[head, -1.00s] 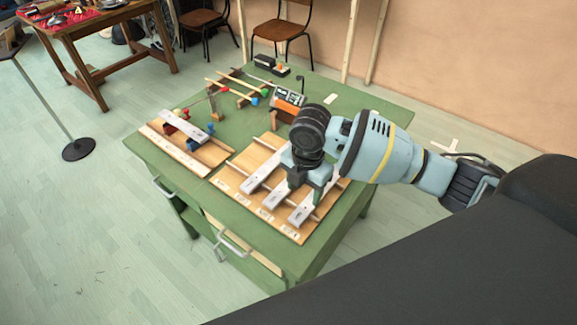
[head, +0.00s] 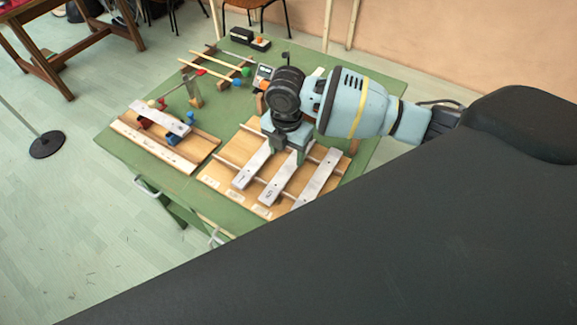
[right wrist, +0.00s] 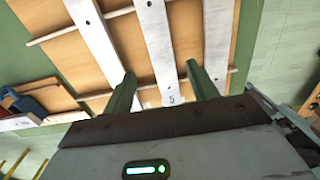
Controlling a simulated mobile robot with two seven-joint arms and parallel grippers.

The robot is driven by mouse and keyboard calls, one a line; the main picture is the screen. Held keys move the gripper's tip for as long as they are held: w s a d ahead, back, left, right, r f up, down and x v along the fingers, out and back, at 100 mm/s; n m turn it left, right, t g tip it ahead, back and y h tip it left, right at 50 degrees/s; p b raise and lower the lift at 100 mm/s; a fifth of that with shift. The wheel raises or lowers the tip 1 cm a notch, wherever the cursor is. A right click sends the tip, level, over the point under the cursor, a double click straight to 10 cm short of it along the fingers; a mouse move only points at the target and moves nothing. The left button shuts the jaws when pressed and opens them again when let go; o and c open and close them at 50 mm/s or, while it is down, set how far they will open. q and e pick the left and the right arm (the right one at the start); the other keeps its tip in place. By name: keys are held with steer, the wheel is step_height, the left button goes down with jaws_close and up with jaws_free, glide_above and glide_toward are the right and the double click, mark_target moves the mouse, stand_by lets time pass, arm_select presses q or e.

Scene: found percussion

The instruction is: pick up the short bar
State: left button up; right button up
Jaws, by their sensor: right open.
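Three pale metal bars lie side by side across rails on a wooden board: a left bar (head: 251,167), a middle bar (head: 276,184) and a right bar (head: 317,178). I cannot tell for sure which is the short bar. My right gripper (head: 287,154) is over the far part of these bars, pointing down, open and empty. In the right wrist view its fingers (right wrist: 163,88) stand apart, one on each side of the middle bar (right wrist: 158,45), near a "5" mark. Whether they touch it is unclear. My left gripper is out of view.
The board (head: 226,160) lies on a green table (head: 112,137). A smaller board (head: 200,151) to the left carries another pale bar (head: 160,118) over red and blue blocks. Mallets (head: 207,67) and a small device (head: 263,73) stand behind. My dark arm covers the front right.

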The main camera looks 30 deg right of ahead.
mark_target(289, 166)
steer(key=shift+d+f, duration=0.1)
steer(key=shift+f, duration=0.35)
steer(key=f, duration=0.4)
steer(key=shift+d, duration=0.2)
steer(key=c, duration=1.2)
steer(key=shift+r, duration=0.1)
